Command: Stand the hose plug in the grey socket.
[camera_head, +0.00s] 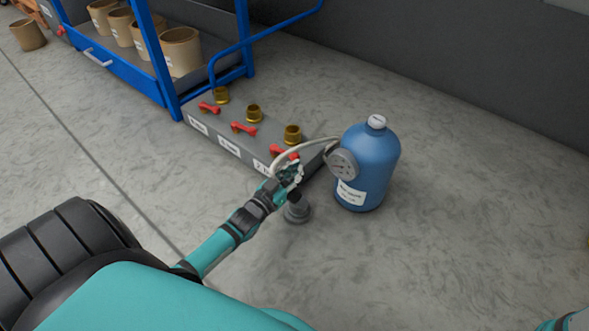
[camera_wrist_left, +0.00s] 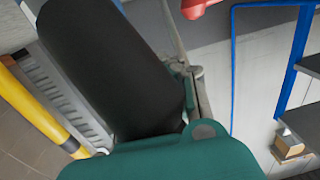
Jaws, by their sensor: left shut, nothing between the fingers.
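My left gripper (camera_head: 290,174) is shut, with nothing seen held in it. It is just above the grey socket (camera_head: 297,213), a round, stepped piece on the floor. A dark, short cylinder (camera_head: 295,194) shows between the gripper and the socket; it looks like the hose plug, partly hidden, and I cannot tell how it is seated. A pale hose (camera_head: 300,144) arcs from the gauge on the blue bottle (camera_head: 372,160) down behind my gripper. In the left wrist view a large black cylinder (camera_wrist_left: 110,65) fills the upper left, close to the camera. My right gripper is out of view.
A low grey manifold (camera_head: 240,135) with red valve handles and brass fittings lies just behind the gripper. The blue bottle stands close on the right. A blue-framed rack (camera_head: 160,60) with tan buckets is at the back left. Floor in front and right is clear.

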